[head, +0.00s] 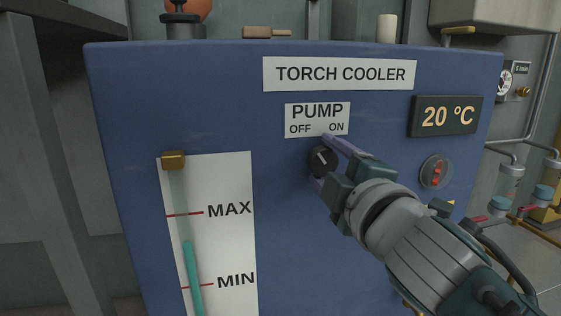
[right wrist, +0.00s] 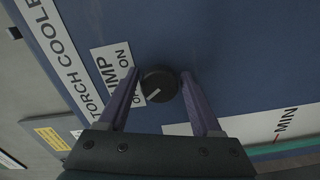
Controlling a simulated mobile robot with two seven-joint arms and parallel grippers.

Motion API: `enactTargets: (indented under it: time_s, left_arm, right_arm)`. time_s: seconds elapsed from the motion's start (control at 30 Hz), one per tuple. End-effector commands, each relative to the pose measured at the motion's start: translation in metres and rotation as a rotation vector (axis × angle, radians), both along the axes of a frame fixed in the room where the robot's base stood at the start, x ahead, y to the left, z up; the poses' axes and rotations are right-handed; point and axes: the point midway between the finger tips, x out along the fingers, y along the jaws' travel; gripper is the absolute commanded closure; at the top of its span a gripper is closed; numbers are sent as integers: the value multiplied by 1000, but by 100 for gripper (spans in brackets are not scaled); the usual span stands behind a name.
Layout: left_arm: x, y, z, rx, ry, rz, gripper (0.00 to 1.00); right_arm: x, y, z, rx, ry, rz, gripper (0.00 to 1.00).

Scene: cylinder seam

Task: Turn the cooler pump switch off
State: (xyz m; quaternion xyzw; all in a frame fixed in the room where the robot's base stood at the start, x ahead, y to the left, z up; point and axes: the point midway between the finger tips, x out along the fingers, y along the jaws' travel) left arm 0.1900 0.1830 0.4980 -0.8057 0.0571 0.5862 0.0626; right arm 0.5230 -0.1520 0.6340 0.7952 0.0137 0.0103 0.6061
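The pump switch is a dark round knob (head: 320,160) with a white pointer line, on the blue torch cooler panel (head: 130,110) below the PUMP label (head: 317,112). The pointer slants up and left, toward OFF. My right gripper (head: 325,161) has one finger above the knob and one below it. In the right wrist view, the fingers of my gripper (right wrist: 160,80) stand on either side of the knob (right wrist: 158,86), with narrow gaps; contact is hard to tell. My left gripper is not in view.
A level gauge (head: 210,235) with MAX and MIN marks is at the panel's left. A temperature display (head: 445,116) and a round red-marked dial (head: 436,171) are right of the knob. Pipes and valves (head: 510,200) stand beyond the panel's right edge.

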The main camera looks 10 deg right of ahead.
Motion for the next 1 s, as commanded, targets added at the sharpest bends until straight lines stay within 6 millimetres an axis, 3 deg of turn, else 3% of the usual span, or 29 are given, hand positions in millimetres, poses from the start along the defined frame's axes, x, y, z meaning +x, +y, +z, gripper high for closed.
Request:
enactTargets:
  time_s: [0.13,0.47,1.0]
  left_arm:
    - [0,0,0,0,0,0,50]
    - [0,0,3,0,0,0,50]
    - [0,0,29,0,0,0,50]
  right_arm:
    - [0,0,0,2,0,0,16]
    - [-4,0,1,4,1,0,16]
    - [-89,-3,0,5,4,-1,16]
